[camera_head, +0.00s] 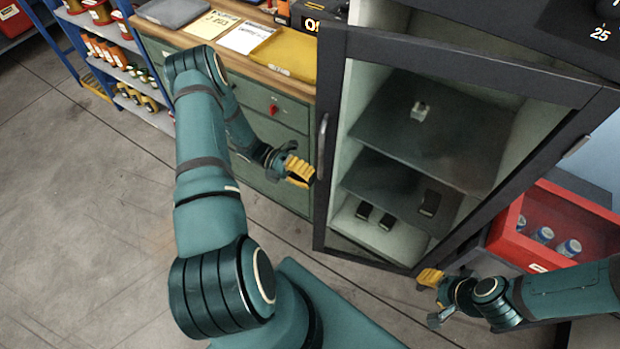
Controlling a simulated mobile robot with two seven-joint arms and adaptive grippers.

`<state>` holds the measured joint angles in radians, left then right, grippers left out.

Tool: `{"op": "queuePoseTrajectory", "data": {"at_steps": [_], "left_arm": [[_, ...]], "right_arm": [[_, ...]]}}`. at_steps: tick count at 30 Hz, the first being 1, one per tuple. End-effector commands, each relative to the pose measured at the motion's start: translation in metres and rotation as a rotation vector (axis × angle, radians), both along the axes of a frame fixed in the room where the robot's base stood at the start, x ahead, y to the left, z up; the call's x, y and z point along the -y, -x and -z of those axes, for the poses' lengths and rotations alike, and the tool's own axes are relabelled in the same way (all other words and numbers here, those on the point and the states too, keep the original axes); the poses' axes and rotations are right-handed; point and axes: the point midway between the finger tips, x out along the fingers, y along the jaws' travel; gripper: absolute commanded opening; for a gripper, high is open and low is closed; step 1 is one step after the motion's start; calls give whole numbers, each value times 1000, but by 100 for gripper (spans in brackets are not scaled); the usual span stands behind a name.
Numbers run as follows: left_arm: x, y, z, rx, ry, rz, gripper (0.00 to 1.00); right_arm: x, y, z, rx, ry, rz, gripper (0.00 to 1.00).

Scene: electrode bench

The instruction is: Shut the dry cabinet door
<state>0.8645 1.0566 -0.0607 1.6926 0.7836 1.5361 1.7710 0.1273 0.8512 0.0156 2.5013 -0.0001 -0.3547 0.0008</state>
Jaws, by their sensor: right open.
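The dry cabinet (381,12) stands right of centre. Its dark-framed glass door (455,55) is ajar: the left edge stands out from the body, and a gap to the pale interior shows above the frame. The door appears hinged at the right. A handle (322,147) is on its left edge. My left gripper (301,171), with yellow fingers, is just left of the door's left edge, below the handle. Whether it touches the door or is open is unclear. My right gripper (430,279) is open near the door's lower right corner, apparently empty.
Small dark items and a pale one (420,111) sit on the cabinet shelves. A red bin with cans (541,236) stands at the right. A green drawer bench (268,128) is left of the cabinet, a blue shelf rack (112,55) further left. The floor (75,240) at left is clear.

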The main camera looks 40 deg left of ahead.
Motion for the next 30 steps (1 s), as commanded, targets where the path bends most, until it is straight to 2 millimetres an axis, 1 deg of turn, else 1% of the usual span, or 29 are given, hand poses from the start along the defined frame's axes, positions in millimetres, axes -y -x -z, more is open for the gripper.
{"op": "queuePoseTrajectory", "data": {"at_steps": [7, 23, 26, 30], "left_arm": [[-3, -1, 0, 0, 0, -10, 0], [-3, -1, 0, 0, 0, -12, 0], [-2, 1, -1, -1, 0, -12, 0], [4, 11, -2, -3, 2, -9, 0]], "right_arm": [[0, 0, 1, 1, 0, 0, 47], [0, 0, 1, 1, 0, 0, 47], [0, 0, -1, 0, 0, 0, 47], [0, 1, -7, -2, 0, -1, 47]]}}
